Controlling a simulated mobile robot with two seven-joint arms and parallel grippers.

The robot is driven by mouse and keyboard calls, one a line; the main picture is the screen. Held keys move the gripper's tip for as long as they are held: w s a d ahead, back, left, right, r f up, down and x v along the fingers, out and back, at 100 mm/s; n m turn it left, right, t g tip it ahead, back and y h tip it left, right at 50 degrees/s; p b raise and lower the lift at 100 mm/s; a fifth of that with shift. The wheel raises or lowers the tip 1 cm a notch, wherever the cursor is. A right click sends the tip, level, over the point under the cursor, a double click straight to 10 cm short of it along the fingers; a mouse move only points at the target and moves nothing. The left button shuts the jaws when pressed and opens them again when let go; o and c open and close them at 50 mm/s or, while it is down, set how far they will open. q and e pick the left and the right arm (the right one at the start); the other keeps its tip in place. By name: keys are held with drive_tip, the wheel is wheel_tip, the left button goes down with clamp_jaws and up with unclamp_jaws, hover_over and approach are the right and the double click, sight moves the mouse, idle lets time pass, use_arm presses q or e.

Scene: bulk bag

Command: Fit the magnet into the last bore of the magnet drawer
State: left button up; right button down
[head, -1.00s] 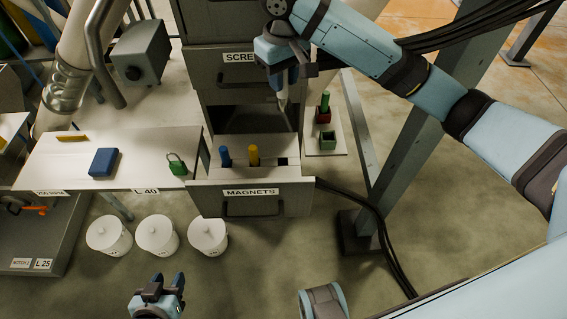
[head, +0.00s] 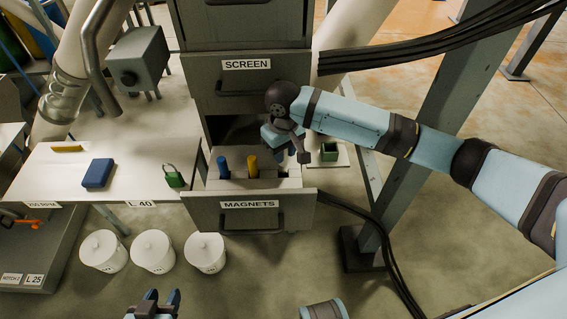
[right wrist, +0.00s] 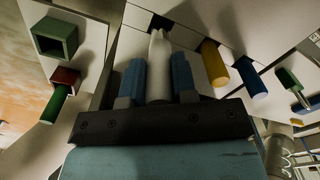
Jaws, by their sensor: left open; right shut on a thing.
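The magnet drawer (head: 250,218), labelled MAGNETS, stands pulled out. A blue magnet (head: 223,167) and a yellow magnet (head: 252,166) stand upright in its bores. My right gripper (head: 287,150) is over the drawer's right end. In the right wrist view its blue fingers (right wrist: 157,85) are shut on a pale magnet (right wrist: 159,65). The magnet's far end is at a dark bore (right wrist: 160,20) beside the yellow magnet; I cannot tell whether it has entered. My arm hides the pale magnet in the head view. My left gripper (head: 154,300) is open and empty at the bottom edge.
The SCREEN drawer (head: 247,85) is above. A green square holder (head: 329,151) is right of the drawer; a red one (right wrist: 66,76) with a green peg shows in the right wrist view. A table with a blue block (head: 97,173) and green padlock (head: 174,178) is left. White tubs (head: 153,251) stand below.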

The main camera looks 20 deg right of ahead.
wheel_tip(320, 180, down, 5)
drive_tip(key=shift+r+b, duration=0.2)
drive_tip(key=shift+b, duration=0.25)
drive_tip(key=shift+f, duration=0.1)
use_arm(q)
drive_tip(key=shift+d, duration=0.1)
use_arm(e)
drive_tip(key=c, duration=0.9)
unclamp_jaws()
drive_tip(key=shift+f, duration=0.1)
wheel_tip(320, 180, up, 12)
drive_tip(key=p, duration=0.2)
drive_tip(key=shift+f+p, duration=0.15)
drive_tip(key=shift+p, duration=0.15)
use_arm(q)
drive_tip(key=shift+s, duration=0.15)
use_arm(e)
drive_tip(key=shift+r, duration=0.3)
use_arm(q)
drive_tip(key=shift+r, duration=0.2)
